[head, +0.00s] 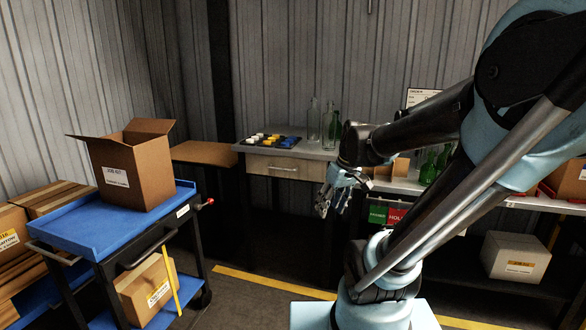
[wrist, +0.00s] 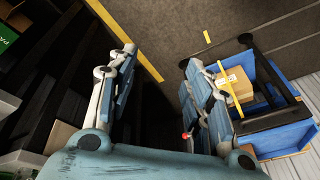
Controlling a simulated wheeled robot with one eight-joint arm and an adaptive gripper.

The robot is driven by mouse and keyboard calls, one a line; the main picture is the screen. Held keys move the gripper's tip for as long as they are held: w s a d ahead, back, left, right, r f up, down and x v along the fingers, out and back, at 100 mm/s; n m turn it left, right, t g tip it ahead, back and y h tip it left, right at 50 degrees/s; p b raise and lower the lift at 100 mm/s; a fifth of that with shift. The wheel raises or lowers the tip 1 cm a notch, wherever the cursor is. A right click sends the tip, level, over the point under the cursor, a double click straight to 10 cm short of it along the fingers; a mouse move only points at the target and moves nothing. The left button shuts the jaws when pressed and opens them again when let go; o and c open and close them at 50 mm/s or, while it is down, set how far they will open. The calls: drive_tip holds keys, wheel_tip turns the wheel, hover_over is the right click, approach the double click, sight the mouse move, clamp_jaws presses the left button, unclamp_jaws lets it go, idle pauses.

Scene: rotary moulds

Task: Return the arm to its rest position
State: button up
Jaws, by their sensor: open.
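My arm (head: 430,125) crosses the right side of the head view, bent and raised above my base. My gripper (head: 333,203) hangs in front of the workbench, fingers pointing down, apart from everything around it. In the wrist view my gripper (wrist: 165,95) shows its two blue-grey fingers spread wide with only dark floor between them. It is open and empty.
A blue cart (head: 75,243) with an open cardboard box (head: 130,178) stands at the left. A bench with a drawer (head: 285,168) holds bottles (head: 313,122) and a tray of coloured pieces (head: 272,141). Green and red signs (head: 397,215) hang below the shelf. The floor (head: 235,305) between is clear.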

drive_tip(key=s+d+f+m+h, duration=0.2)
drive_tip(key=s+d+f+m, duration=0.3)
drive_tip(key=s, duration=0.5)
drive_tip(key=shift+s+d+f+m+h, duration=0.25)
drive_tip(key=shift+d+f, duration=0.35)
drive_tip(key=shift+d, duration=0.5)
drive_tip(key=shift+w, duration=0.1)
drive_tip(key=shift+c, duration=1.5)
